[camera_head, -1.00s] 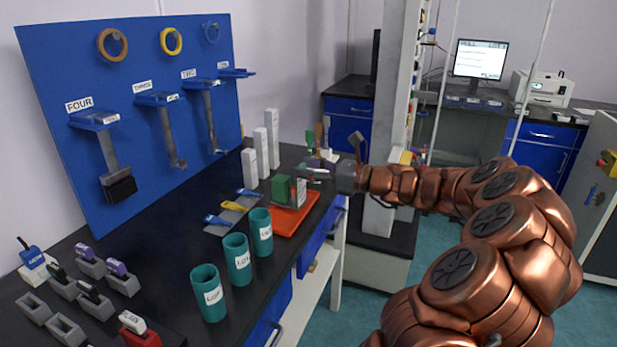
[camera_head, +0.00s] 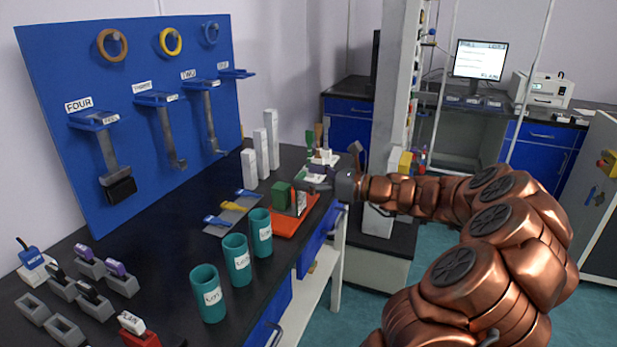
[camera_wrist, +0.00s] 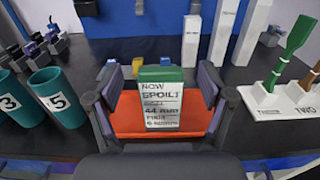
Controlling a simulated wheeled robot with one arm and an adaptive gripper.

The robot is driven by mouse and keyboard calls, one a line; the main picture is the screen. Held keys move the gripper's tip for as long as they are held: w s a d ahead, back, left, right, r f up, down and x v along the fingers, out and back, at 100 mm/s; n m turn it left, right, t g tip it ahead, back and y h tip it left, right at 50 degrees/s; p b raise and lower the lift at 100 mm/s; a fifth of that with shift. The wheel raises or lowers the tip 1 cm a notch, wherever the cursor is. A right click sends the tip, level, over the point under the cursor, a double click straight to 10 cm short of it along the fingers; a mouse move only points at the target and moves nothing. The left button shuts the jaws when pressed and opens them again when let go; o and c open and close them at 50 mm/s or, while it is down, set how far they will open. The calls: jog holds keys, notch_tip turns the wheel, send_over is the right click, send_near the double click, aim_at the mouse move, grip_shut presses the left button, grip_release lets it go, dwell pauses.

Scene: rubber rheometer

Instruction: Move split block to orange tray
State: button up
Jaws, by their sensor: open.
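A green block (camera_head: 281,196) with a white printed label stands on the orange tray (camera_head: 290,227), at the tray's far part in the head view. In the wrist view the green block (camera_wrist: 160,74) is upright and its label faces me; the small print is only partly legible. The orange tray (camera_wrist: 130,122) lies under and behind it. My gripper (camera_wrist: 160,105) is open, with one finger to each side of the block and visible gaps. In the head view my gripper (camera_head: 312,186) is just right of the block. I cannot tell for certain whether this is the split block.
Several teal cups (camera_head: 237,260) stand left of the tray. White upright blocks (camera_head: 262,153) stand behind it. A white stand (camera_wrist: 285,103) with green and brown handled tools is at the right. A blue pegboard (camera_head: 140,110) rises along the left.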

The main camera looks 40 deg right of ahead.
jog(key=v, duration=1.2)
dwell(0.5)
